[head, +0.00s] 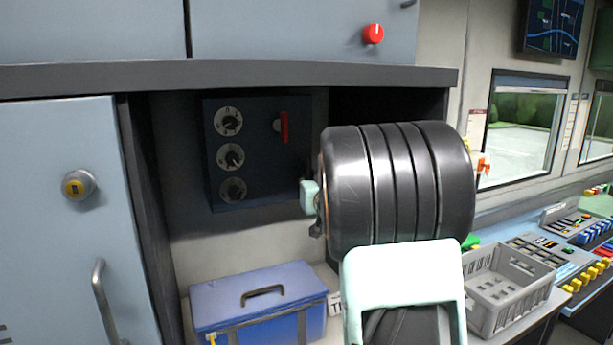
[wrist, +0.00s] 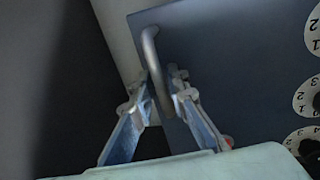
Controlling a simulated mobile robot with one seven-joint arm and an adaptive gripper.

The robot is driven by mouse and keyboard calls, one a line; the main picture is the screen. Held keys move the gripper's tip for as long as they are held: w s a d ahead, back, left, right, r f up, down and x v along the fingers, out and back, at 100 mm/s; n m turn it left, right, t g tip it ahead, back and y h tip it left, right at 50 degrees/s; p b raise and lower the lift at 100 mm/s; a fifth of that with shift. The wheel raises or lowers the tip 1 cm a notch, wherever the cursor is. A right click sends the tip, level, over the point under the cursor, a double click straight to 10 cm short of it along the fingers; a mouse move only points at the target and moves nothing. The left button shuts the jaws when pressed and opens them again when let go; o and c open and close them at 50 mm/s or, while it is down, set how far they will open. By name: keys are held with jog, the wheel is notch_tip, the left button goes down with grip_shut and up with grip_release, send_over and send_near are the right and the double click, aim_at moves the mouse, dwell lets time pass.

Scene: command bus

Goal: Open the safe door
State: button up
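The safe (head: 262,180) is a dark blue box under the shelf in the head view. Its front carries three round dials, the middle one (head: 229,153) among them, and a red lever (head: 284,127). No gap shows along the visible part of its door. In the wrist view the blue door (wrist: 235,50) has a grey curved metal handle (wrist: 150,45). My gripper (wrist: 162,80) has one finger on each side of this handle, the tips close against it. In the head view my arm hides the fingers and the handle.
A blue cooler box (head: 235,290) stands below the safe. A grey crate (head: 500,290) is on the counter at right. A cabinet door (head: 50,220) closes off the left, and a dark shelf (head: 230,77) runs above the safe.

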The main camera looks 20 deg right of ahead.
jog(key=shift+c, duration=0.6)
grip_shut()
jog(key=shift+s, duration=0.1)
